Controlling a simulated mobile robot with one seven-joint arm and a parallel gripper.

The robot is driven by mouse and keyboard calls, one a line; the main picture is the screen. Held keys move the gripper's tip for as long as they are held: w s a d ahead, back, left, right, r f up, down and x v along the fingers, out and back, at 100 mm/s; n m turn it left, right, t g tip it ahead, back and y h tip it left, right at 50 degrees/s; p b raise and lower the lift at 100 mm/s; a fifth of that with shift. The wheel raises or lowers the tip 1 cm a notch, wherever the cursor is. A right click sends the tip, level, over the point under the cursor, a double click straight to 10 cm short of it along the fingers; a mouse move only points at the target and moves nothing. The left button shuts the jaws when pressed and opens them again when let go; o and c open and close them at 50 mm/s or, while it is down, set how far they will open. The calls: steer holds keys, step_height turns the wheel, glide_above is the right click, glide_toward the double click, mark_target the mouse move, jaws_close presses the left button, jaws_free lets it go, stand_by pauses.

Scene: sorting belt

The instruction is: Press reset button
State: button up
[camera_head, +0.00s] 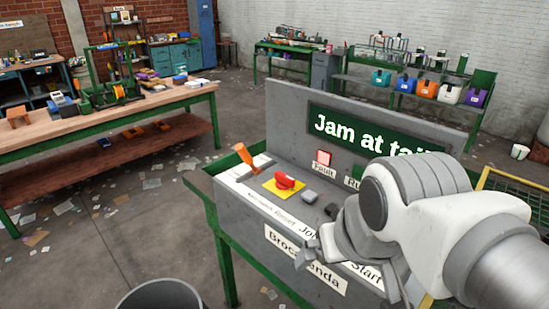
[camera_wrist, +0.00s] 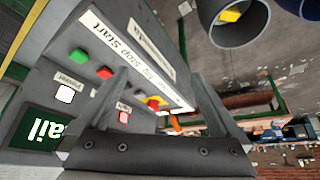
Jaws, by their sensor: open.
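The control panel (camera_head: 225,195) carries a row of controls above a white label strip, whose small print is hard to read. A grey button (camera_head: 309,197) sits right of a red knob (camera_head: 285,181) on a yellow plate; the strip wording near it may include "Reset", but I cannot tell surely. A darker button (camera_head: 331,210) is beside it. In the wrist view, a green button (camera_wrist: 78,55) and a red button (camera_wrist: 104,72) show. My gripper (camera_wrist: 152,80) is open and empty over the panel front; its arm hides the panel's right part in the head view.
A lit red "Fault" lamp (camera_head: 324,158) and a green "Jam at tail" display (camera_head: 365,133) are on the upright back. A wooden workbench (camera_head: 95,122) stands left. Open floor with paper scraps lies between.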

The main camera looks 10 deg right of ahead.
stand_by(0.4)
jaws_close()
stand_by(0.4)
stand_by(1.2)
